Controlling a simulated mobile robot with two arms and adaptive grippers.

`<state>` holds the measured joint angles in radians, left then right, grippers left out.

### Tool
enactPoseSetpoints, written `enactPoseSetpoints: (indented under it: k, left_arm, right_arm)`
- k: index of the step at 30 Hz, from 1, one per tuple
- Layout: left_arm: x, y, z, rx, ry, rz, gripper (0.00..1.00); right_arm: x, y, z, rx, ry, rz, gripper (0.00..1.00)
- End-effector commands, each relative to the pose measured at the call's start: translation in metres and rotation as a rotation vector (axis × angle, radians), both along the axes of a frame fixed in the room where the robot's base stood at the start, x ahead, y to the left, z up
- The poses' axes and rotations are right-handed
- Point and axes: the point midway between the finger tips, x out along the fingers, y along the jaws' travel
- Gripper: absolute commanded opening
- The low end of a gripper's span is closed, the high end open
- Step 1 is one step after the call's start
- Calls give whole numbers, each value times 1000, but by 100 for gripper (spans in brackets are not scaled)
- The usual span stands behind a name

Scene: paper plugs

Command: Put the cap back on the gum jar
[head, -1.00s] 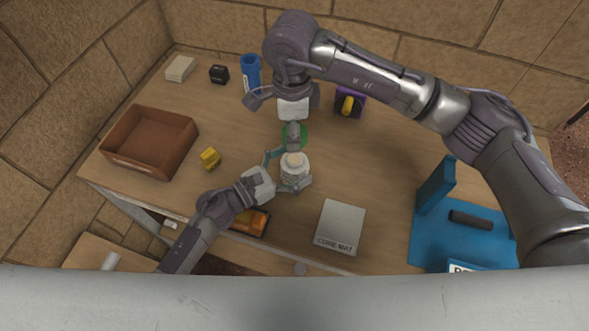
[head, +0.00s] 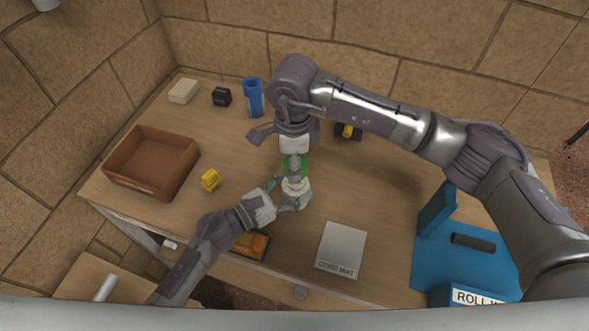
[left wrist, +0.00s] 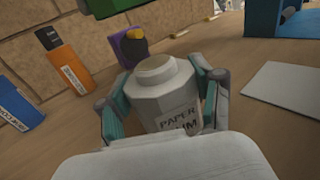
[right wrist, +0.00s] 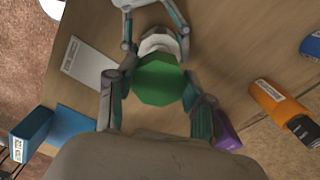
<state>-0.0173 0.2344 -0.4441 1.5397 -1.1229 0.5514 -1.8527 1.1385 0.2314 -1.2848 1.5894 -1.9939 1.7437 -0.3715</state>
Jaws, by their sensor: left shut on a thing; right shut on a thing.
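The white gum jar (left wrist: 160,92), labelled PAPER GUM, stands upright with its neck bare in the left wrist view. It also shows in the head view (head: 296,187). My left gripper (head: 290,200) is shut around the jar's body from the front left, a finger on each side. The green cap (right wrist: 158,80) is in my right gripper (right wrist: 160,98), which is shut on it. In the left wrist view the cap (left wrist: 115,8) is cut off by the top edge and sits above the jar, apart from its neck. My right fingers partly hide the cap in the head view.
A brown open box (head: 150,165) and a yellow object (head: 211,180) are to the left. A blue cylinder (head: 254,97) stands behind. A grey CORE MAT slab (head: 341,249) and a blue stand (head: 430,250) are to the right. An orange item lies by the front edge.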

Motion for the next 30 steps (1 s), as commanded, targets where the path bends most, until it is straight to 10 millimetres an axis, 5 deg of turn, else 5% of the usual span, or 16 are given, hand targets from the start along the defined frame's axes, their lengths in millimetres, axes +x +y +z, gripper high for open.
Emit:
enactPoseSetpoints:
  k: [5,30]
  left_arm:
    - [0,0,0,0,0,0,3]
    - [0,0,0,1,1,0,3]
  right_arm:
    - [0,0,-20,-1,0,-1,28]
    - [1,0,-36,-1,0,-1,28]
